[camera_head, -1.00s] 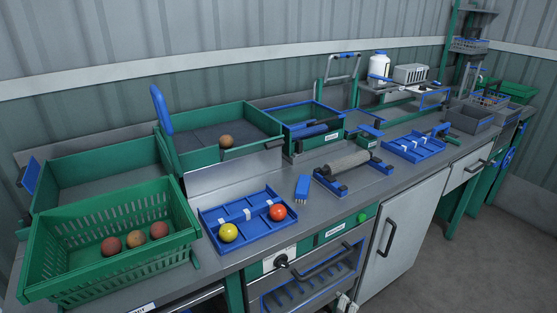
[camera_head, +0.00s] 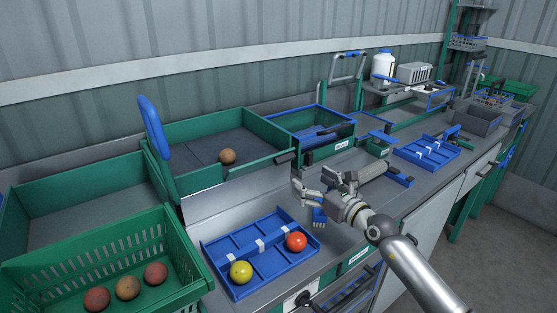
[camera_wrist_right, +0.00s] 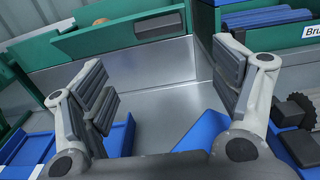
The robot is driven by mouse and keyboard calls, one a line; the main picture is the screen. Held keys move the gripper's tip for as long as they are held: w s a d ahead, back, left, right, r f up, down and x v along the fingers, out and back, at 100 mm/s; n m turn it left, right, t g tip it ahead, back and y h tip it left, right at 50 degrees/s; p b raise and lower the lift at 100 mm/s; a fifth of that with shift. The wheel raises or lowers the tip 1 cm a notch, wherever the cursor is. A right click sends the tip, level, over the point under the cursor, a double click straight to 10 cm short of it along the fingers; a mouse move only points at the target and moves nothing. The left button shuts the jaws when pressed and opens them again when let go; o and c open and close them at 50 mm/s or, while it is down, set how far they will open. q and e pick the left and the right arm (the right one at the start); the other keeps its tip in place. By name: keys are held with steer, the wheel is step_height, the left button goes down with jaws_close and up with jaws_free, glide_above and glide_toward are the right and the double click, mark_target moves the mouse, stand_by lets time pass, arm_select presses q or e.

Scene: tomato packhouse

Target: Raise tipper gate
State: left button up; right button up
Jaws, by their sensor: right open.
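The tipper (camera_head: 190,140) is a green-walled box at the middle left of the head view, with one brownish tomato (camera_head: 228,157) inside. Its front gate (camera_head: 235,173) is a green panel with a dark handle block (camera_head: 285,157) at its right end. In the right wrist view the gate (camera_wrist_right: 100,45) spans the upper left, with its handle (camera_wrist_right: 155,22) along the top. My right gripper (camera_head: 322,186) is open and empty, in front of and below the handle, apart from it. The wrist view shows bare metal between its fingers (camera_wrist_right: 165,85). My left gripper is not in view.
A blue divided tray (camera_head: 258,250) holds a yellow and a red tomato. A green crate (camera_head: 75,248) with several tomatoes stands at left. A blue-rimmed green bin (camera_head: 330,118) is right of the tipper. A roller (camera_head: 378,168) lies behind my right gripper.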

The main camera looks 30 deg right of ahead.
mark_target(284, 152)
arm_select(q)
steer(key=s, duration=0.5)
arm_select(e)
steer(key=w, duration=1)
steer(key=shift+a+r, duration=0.2)
steer(key=shift+a, duration=0.15)
steer(key=c, duration=1)
steer(key=shift+r+p, duration=0.2)
steer(key=shift+p, duration=0.2)
steer(key=r+g+p, duration=0.1)
steer(key=g+p, duration=0.1)
steer(key=p, duration=0.5)
steer(key=w+r+g+p, duration=0.1)
steer(key=g+p, duration=0.1)
steer(key=p, duration=0.5)
steer(key=r+g+p, duration=0.1)
steer(key=p, duration=0.6)
steer(key=shift+w+g+h, duration=0.4)
arm_select(q)
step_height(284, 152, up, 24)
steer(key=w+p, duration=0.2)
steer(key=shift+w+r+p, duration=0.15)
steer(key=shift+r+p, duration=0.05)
steer(key=shift+p, duration=0.15)
arm_select(e)
steer(key=shift+w+a+g, duration=0.1)
steer(key=shift+w+g, duration=0.2)
steer(key=shift+g, duration=0.4)
